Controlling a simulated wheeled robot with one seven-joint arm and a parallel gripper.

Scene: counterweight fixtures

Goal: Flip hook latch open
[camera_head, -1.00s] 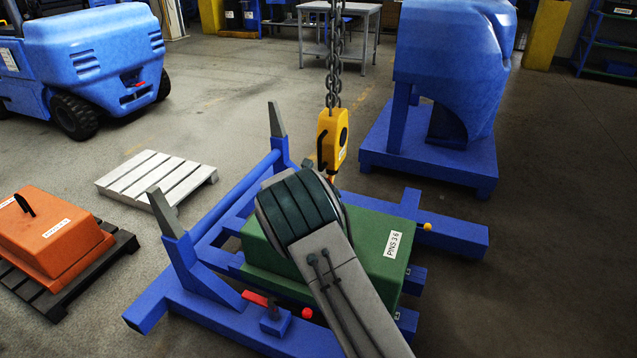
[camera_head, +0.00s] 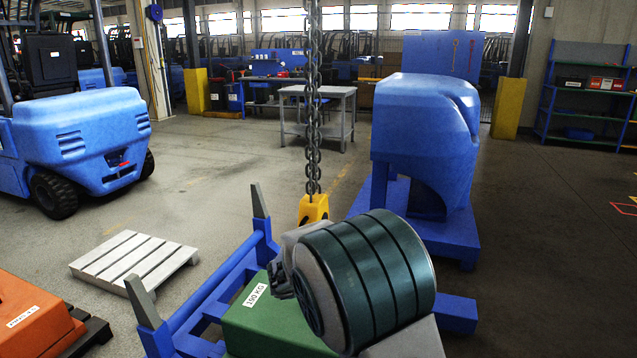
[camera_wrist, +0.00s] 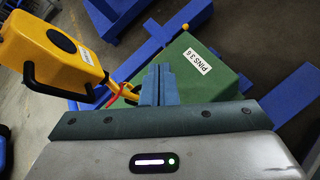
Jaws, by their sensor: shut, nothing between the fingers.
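The yellow hook block (camera_wrist: 60,48) with black handles fills the upper left of the wrist view. Its yellow hook (camera_wrist: 108,84) extends from it toward my fingertips, and a thin red piece (camera_wrist: 118,94), perhaps the latch, lies along the hook. My gripper (camera_wrist: 158,72) is shut and empty, just right of the hook; I cannot tell whether it touches it. In the head view the block (camera_head: 313,209) hangs on a chain (camera_head: 313,110); my arm hides the hook and latch there.
The green weight (camera_head: 268,328) lies below the hook, also in the wrist view (camera_wrist: 206,82), within a blue frame (camera_head: 213,294) with upright posts. An orange weight (camera_head: 35,315) and a pale pallet (camera_head: 135,262) are at left. A blue counterweight (camera_head: 425,130) stands behind right.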

